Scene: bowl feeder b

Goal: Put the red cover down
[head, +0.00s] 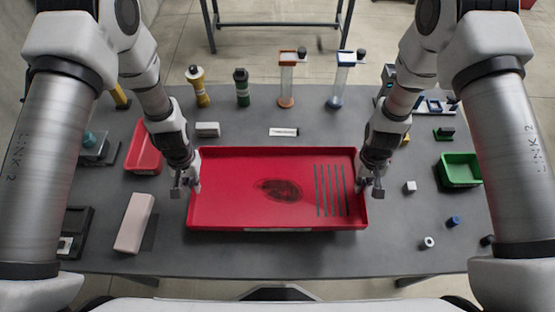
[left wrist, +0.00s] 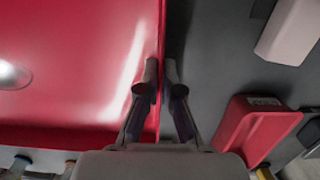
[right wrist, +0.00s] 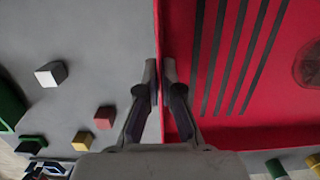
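The red cover (head: 235,205) is a wide, shallow, tray-like piece with raised edges, level at the middle of the table. It has a dark oval mark and several dark parallel strips, also seen in the right wrist view (right wrist: 270,90). My left gripper (head: 186,190) is at its left edge; in the left wrist view its fingers (left wrist: 160,85) sit on either side of the red wall, closed on it. My right gripper (head: 370,188) holds the right edge the same way, its fingers (right wrist: 160,82) around the wall. I cannot tell whether the cover touches the table.
A small red bin (head: 143,150) and a pinkish block (head: 134,222) lie to the left. A green bin (head: 461,170), a white cube (head: 410,187) and a white ring (head: 428,242) lie to the right. Bottles (head: 241,88) and tube stands (head: 287,80) line the back of the grey table (head: 330,255).

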